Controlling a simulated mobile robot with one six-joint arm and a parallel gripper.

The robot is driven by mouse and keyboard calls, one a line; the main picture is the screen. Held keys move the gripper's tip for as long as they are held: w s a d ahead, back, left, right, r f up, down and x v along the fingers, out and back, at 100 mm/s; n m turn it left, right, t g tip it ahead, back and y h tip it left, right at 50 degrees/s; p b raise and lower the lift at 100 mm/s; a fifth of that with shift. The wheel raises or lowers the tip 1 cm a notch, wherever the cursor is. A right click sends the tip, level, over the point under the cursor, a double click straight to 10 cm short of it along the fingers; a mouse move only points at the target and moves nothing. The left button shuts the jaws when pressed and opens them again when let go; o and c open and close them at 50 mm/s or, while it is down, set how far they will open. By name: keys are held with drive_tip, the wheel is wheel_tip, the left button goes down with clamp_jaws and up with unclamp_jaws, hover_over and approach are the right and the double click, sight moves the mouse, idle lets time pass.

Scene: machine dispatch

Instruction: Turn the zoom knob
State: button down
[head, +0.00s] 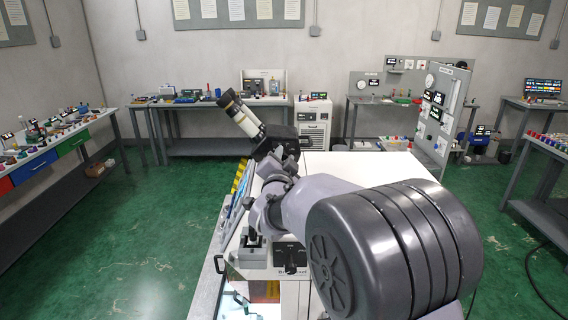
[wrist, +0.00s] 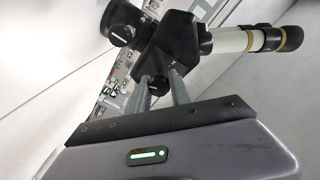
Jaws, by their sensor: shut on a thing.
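The microscope's black head (wrist: 178,42) carries a pale eyepiece tube (wrist: 232,40) with a black and gold end. In the head view the tube (head: 240,112) tilts up to the left above the black head (head: 272,138). A small black knob (wrist: 155,86) sticks out from the head's near side; I take it to be the zoom knob. My gripper (wrist: 159,80) has its two grey fingers on either side of this knob and is shut on it. In the head view my gripper (head: 284,158) is beside the microscope head, and my arm hides the knob.
The microscope stands at the far end of a white-topped cabinet (head: 335,168). A joystick (head: 253,239) and a dark control panel (head: 292,256) are at its near end. A white panel board (head: 440,112) stands to the right. Green floor (head: 160,215) is clear at left.

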drive_tip(key=m+b, duration=0.1)
drive_tip(key=b, duration=0.1)
drive_tip(key=m+b, duration=0.2)
drive_tip(key=b, duration=0.1)
drive_tip(key=shift+f+b, duration=0.35)
drive_tip(key=shift+f, duration=0.05)
drive_tip(key=m+b, duration=0.5)
drive_tip(key=shift+r+g, duration=0.15)
drive_tip(key=shift+g, duration=0.15)
drive_tip(key=m+y+b, duration=0.1)
drive_tip(key=m+b, duration=0.2)
drive_tip(key=m, duration=0.2)
drive_tip(key=shift+m, duration=0.3)
drive_tip(key=m+b, duration=0.2)
drive_tip(key=m, duration=0.2)
drive_tip(key=shift+r+m+b, duration=0.1)
drive_tip(key=shift+m+b, duration=0.2)
drive_tip(key=c, duration=1.2)
unclamp_jaws()
drive_tip(key=shift+o, duration=0.2)
